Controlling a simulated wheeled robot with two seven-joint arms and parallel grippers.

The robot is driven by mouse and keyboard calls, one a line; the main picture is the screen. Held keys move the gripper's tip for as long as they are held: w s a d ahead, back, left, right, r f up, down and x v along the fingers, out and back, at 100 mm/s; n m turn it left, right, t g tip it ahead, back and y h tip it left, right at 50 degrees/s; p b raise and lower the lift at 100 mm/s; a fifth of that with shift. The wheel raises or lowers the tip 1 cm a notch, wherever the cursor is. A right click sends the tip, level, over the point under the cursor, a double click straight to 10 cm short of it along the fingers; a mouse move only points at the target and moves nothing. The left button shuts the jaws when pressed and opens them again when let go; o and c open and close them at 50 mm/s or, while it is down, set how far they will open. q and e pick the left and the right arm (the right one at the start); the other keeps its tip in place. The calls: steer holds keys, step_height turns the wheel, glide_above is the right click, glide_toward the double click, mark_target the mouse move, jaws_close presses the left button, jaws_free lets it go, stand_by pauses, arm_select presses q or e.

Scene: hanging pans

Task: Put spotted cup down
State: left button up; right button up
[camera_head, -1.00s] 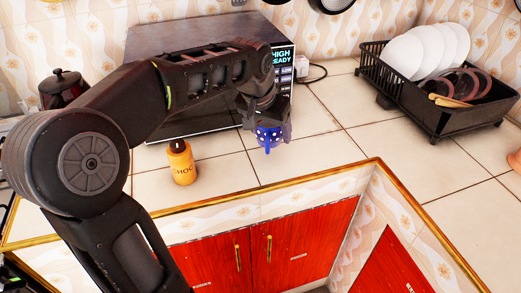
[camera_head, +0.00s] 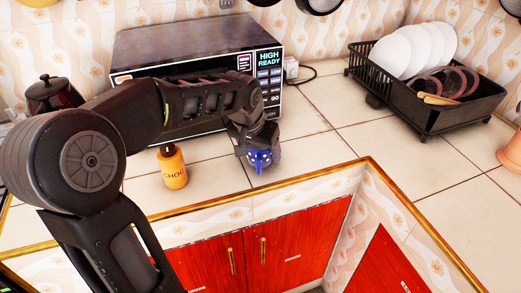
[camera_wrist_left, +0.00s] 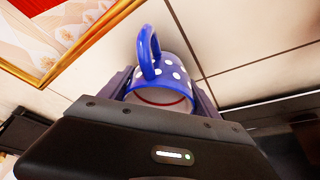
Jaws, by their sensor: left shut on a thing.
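The spotted cup (camera_head: 262,160) is blue with white dots. In the head view it is at the counter in front of the microwave, partly hidden by my left gripper (camera_head: 258,150). My left gripper is shut on the cup. In the left wrist view the cup (camera_wrist_left: 165,72) sits between the fingers, its blue handle pointing away from the gripper body. The cup is low over the tiles; I cannot tell whether its base touches them. My right gripper is not in view.
A yellow CHOC bottle (camera_head: 172,167) stands left of the cup. The microwave (camera_head: 268,75) is behind. A black dish rack (camera_head: 425,115) with plates is at the right. Tiles between cup and rack are clear; the gold counter edge (camera_head: 300,178) runs in front.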

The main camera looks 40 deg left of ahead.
arm_select(q)
steer(key=shift+f, duration=0.15)
steer(key=o, duration=1.6)
steer(key=shift+c, duration=0.2)
steer(key=shift+r, duration=0.3)
steer(key=v, duration=1.1)
steer(key=shift+s+r, duration=0.15)
steer(key=shift+r, duration=0.25)
